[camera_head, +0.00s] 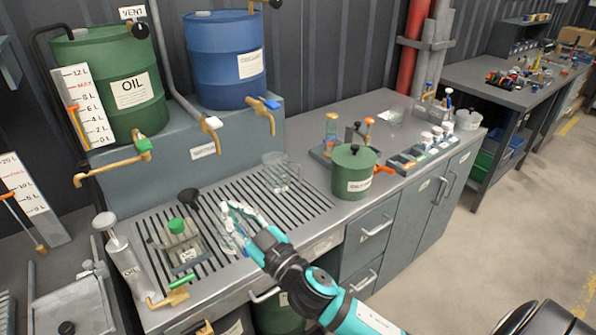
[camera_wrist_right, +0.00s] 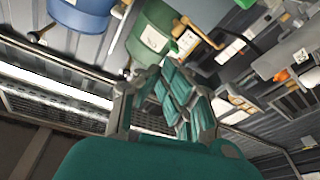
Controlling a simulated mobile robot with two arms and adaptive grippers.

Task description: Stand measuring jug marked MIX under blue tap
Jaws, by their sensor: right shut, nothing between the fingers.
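A blue-handled tap (camera_head: 262,107) sticks out from the blue drum (camera_head: 225,60) on the raised shelf. A clear jug (camera_head: 280,172) stands upright on the slotted drain grate, below this tap and slightly right of it. A second clear container (camera_head: 182,245) with a green top and a label stands at the left of the grate. I cannot read MIX on either one. My right gripper (camera_head: 231,222) is low over the grate between the two, shut and empty, apart from the clear jug. In the right wrist view its fingers (camera_wrist_right: 163,105) show. My left gripper is not in view.
A green oil drum (camera_head: 105,80) with a green-handled tap (camera_head: 142,146) stands left. A white-handled tap (camera_head: 210,124) hangs between the drums. A dark green lidded pot (camera_head: 354,172) is right of the jug, near a parts tray (camera_head: 405,160).

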